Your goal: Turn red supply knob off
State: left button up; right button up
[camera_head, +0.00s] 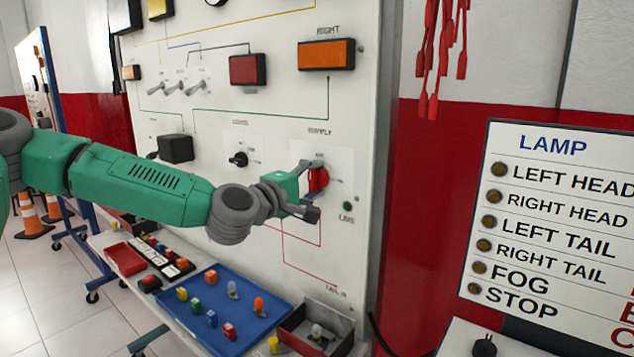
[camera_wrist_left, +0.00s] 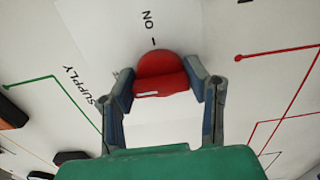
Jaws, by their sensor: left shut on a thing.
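The red supply knob (camera_head: 318,179) sits on the white panel (camera_head: 270,100) below the word SUPPLY. In the left wrist view the red knob (camera_wrist_left: 160,75) has a raised grip bar with a white mark, and the word ON with a short line stands beside its rim. My left gripper (camera_head: 312,190) is at the knob, and in the wrist view its two fingers (camera_wrist_left: 160,86) are shut on the grip bar from both sides. The fingers partly hide the knob in the head view. My right gripper is not in view.
A black knob (camera_head: 238,159) and several toggle switches (camera_head: 178,88) are on the panel to the left. A blue tray (camera_head: 247,340) with small coloured parts and an open box (camera_head: 345,346) lie below. A lamp board (camera_head: 560,215) stands at right.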

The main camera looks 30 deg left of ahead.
pick_arm(q)
jog(key=shift+a, duration=0.2)
jog(key=o, duration=1)
jog(key=shift+o, duration=0.9)
jog(key=shift+a, duration=0.1)
jog(key=shift+s+a+f, duration=0.1)
jog(key=shift+a+f, duration=0.05)
jog(key=shift+a, duration=0.05)
jog(key=s, duration=1.1)
jog(key=shift+s+a, duration=0.3)
jog(key=shift+s, duration=0.1)
jog(key=shift+a+f, duration=0.15)
jog(key=shift+a, duration=0.15)
